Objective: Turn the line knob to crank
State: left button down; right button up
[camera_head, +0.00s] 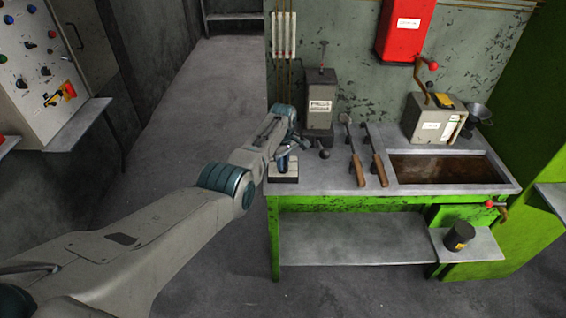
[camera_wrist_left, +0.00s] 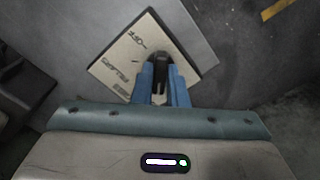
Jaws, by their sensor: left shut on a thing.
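My left gripper (camera_head: 283,166) reaches down over the left front corner of the workbench. In the left wrist view its two blue fingers (camera_wrist_left: 162,86) are shut on the black line knob (camera_wrist_left: 158,66). The knob stands on a beige label plate (camera_wrist_left: 118,62), which lies at an angle in that view and carries dark lettering, too blurred to read surely. In the head view the plate (camera_head: 284,180) shows as a pale edge under the fingers, and the knob is mostly hidden by the gripper. My right gripper is in neither view.
A grey box with a lever (camera_head: 320,105) and a small ball-ended lever (camera_head: 324,153) stand close right of my gripper. Two wooden-handled tools (camera_head: 357,168) lie farther right, beside a brown-filled trough (camera_head: 445,168). Floor left of the bench (camera_head: 190,125) is clear.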

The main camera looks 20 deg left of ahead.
pick_arm(q)
jog(key=shift+r, duration=0.1)
dwell(0.3)
jog(key=c, duration=1.6)
grip_release()
jog(key=shift+o, duration=0.8)
notch_tip(320, 180, up, 11)
jog(key=b, duration=0.1)
jog(key=shift+b, duration=0.4)
